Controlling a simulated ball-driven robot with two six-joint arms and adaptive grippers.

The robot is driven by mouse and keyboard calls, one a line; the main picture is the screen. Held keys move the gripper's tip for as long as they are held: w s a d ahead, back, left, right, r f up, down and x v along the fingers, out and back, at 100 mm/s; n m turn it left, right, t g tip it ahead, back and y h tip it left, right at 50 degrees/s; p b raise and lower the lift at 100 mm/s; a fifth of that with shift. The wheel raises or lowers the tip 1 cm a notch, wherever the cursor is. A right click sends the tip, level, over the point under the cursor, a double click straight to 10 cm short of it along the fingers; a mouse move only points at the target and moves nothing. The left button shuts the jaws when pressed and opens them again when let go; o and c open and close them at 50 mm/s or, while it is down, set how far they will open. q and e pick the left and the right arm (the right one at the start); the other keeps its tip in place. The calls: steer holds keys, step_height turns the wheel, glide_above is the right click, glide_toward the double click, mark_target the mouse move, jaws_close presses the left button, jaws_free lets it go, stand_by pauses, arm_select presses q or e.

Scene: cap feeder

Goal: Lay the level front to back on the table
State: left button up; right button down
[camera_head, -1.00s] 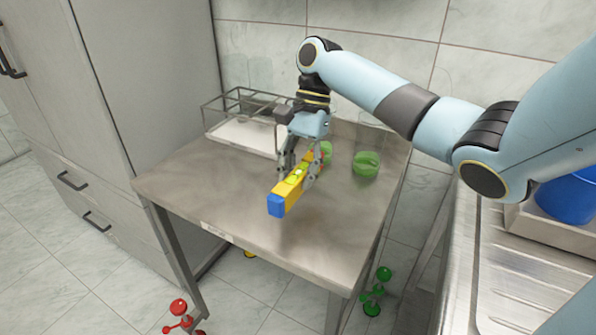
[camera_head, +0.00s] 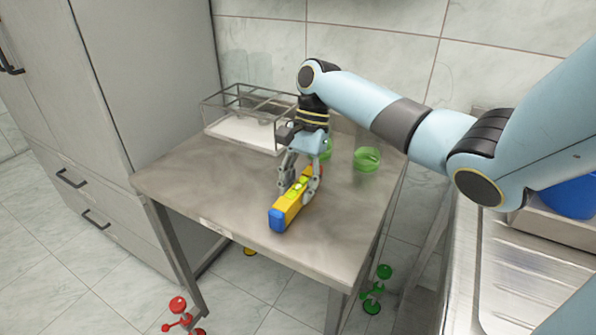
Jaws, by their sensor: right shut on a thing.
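The level (camera_head: 289,208) is a yellow bar with a blue end cap, a green vial on top and a bit of red at its far end. It points front to back on the table (camera_head: 233,200), its blue end toward me. My right gripper (camera_head: 300,187) comes down from above and is shut on the level around its middle to far part. The level is at or very near the table top; I cannot tell whether it touches. My left gripper is not in view.
A wire-framed tray (camera_head: 240,132) stands at the back left of the table. A green glass (camera_head: 367,158) stands at the back right, and another green item (camera_head: 327,148) is partly behind my gripper. The left and front table top is clear. A steel sink counter (camera_head: 520,285) is at right.

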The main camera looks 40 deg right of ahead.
steer(key=shift+f, duration=0.25)
steer(key=c, duration=0.9)
jaws_free()
steer(key=shift+r, duration=0.1)
steer(key=v, duration=1.1)
steer(key=shift+w+d+r, duration=0.1)
steer(key=shift+d+r, duration=0.05)
steer(key=shift+r, duration=0.25)
